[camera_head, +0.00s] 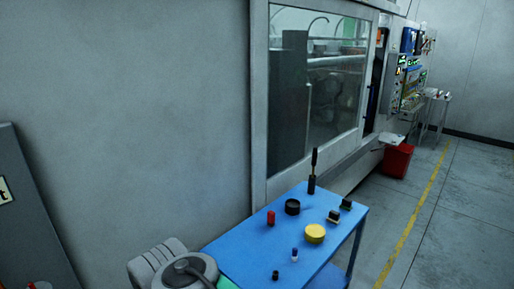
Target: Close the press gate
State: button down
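The press gate (317,92) is a large grey-framed panel with a window on the front of the machine, in the middle of the head view. Machine parts show dimly through its glass. A dark upright gap (378,75) shows between the gate's right edge and the control panel, so the gate seems to stand partly open. A thin dark upright bar (367,103), perhaps its handle, is near that right edge. My gripper is not in view. Grey rounded parts at the bottom left look like my own arm.
A blue table (240,242) with several small items, including a yellow round tin (315,233) and a black upright tool (313,172), stands before the gate. A red bin (397,160) is beyond it. The floor (455,225) at right is clear.

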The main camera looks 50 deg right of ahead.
aim_at(265, 192)
jog(key=u, duration=0.65)
jog(key=i, duration=1.35)
jog(key=z, duration=2.15)
jog(key=i, duration=0.4)
jog(key=z, duration=0.75)
jog(key=i, duration=0.5)
jog(key=z, duration=0.05)
